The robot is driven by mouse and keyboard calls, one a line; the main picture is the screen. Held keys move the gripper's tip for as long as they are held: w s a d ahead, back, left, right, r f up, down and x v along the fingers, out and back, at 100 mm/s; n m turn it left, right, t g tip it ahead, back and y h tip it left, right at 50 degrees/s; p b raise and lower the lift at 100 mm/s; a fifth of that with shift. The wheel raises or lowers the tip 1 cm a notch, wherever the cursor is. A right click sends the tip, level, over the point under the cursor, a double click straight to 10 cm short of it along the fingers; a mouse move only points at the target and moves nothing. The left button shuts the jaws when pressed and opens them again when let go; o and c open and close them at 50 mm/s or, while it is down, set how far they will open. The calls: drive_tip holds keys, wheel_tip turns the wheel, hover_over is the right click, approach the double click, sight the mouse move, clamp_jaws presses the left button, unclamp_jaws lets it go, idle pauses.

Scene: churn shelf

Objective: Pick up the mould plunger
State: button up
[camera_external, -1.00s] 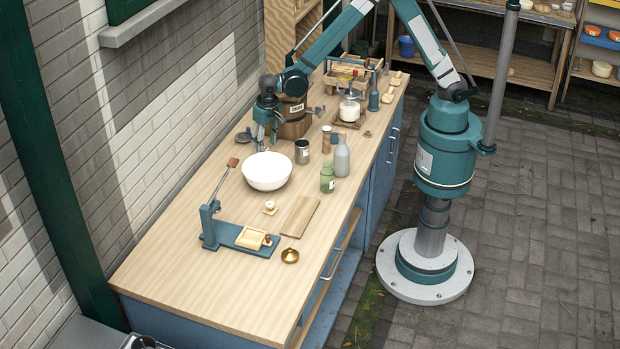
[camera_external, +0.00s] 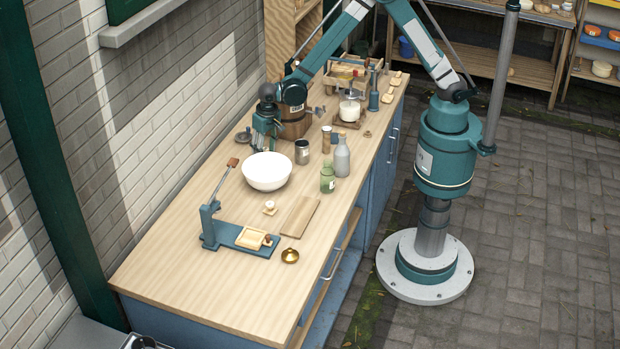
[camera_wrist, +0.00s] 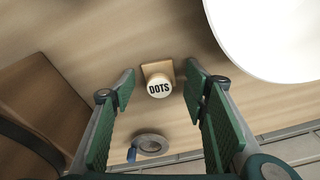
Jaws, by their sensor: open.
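In the external view my gripper (camera_external: 262,147) points down behind the white bowl (camera_external: 267,172), and I cannot make out this plunger there. My gripper is open. A similar small knob on a square plate (camera_external: 269,208) sits in front of the bowl.
The white bowl (camera_wrist: 275,35) is close on the right in the wrist view. A grey round dish (camera_wrist: 151,143) lies towards the wall. A metal can (camera_external: 302,152) and bottles stand to the right. The counter's near left is clear.

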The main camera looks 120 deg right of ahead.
sight(268, 150)
drive_tip(key=c, duration=1)
drive_tip(key=shift+o, duration=0.2)
drive_tip(key=shift+r, duration=0.1)
drive_tip(key=shift+r, duration=4.9)
